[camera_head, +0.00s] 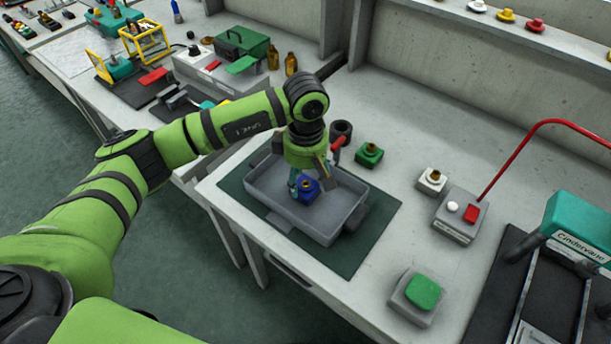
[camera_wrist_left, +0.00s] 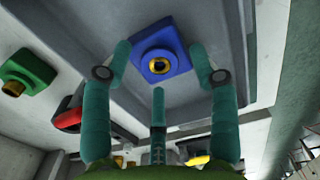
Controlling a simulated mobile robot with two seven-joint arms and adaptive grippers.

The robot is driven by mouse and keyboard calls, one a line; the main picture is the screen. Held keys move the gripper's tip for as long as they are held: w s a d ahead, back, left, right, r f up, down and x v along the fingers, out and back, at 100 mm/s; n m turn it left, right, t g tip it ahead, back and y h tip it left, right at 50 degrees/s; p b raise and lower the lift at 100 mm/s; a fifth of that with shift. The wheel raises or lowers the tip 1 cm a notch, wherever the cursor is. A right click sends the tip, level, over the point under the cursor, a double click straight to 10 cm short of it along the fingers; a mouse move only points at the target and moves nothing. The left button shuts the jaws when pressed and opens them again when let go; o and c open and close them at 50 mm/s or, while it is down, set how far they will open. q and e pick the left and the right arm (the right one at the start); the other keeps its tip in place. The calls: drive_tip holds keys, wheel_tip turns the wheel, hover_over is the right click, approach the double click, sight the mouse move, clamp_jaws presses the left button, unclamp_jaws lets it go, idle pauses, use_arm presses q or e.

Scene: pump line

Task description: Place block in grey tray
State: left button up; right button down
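The grey tray (camera_head: 262,187) sits on a dark green mat on the bench. A blue block (camera_head: 308,190) with a brass-ringed hole shows inside the tray area, below my left gripper (camera_head: 300,178). In the left wrist view the blue block (camera_wrist_left: 160,52) is in front of the tray floor (camera_wrist_left: 215,22). The teal fingers of my left gripper (camera_wrist_left: 160,75) are spread on either side of it, with small gaps showing. Whether the block touches the tray floor is hard to tell. My right gripper is in neither view.
A green block (camera_head: 369,154) and a white block (camera_head: 432,181) stand right of the tray. A dark cylinder and red part (camera_head: 338,142) are close behind the gripper. A button box (camera_head: 458,216) with a red hose and a green-button box (camera_head: 422,292) stand further right.

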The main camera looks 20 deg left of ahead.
sight(305, 184)
use_arm(q)
drive_tip(key=shift+r, duration=0.5)
wheel_tip(305, 184, up, 11)
drive_tip(key=b, duration=0.2)
drive_tip(key=shift+r, duration=0.15)
